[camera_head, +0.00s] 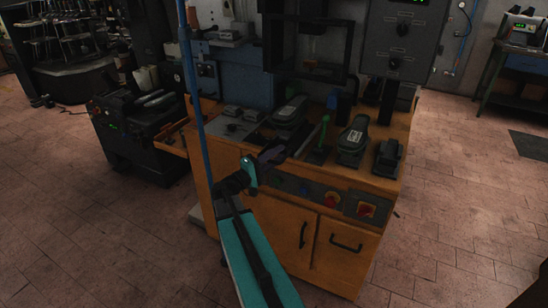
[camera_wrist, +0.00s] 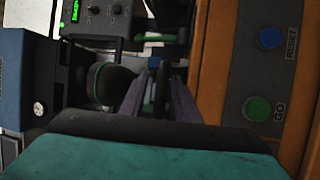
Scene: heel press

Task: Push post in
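My gripper (camera_head: 272,157) reaches over the front of the orange workbench, low above its top. In the wrist view its two grey-purple fingers (camera_wrist: 160,92) stand apart with a narrow gap, and I see nothing clearly held between them. A dark rounded part with a green ring (camera_wrist: 108,84) lies just left of the fingers. A green-handled lever (camera_head: 324,131) stands upright on the bench, right of my gripper. I cannot tell for certain which part is the post.
The workbench (camera_head: 270,213) carries black shoe-shaped pieces (camera_head: 353,141) and the dark press frame (camera_head: 351,52). The wrist view shows a blue RESET button (camera_wrist: 270,37) and a green GO button (camera_wrist: 257,109).

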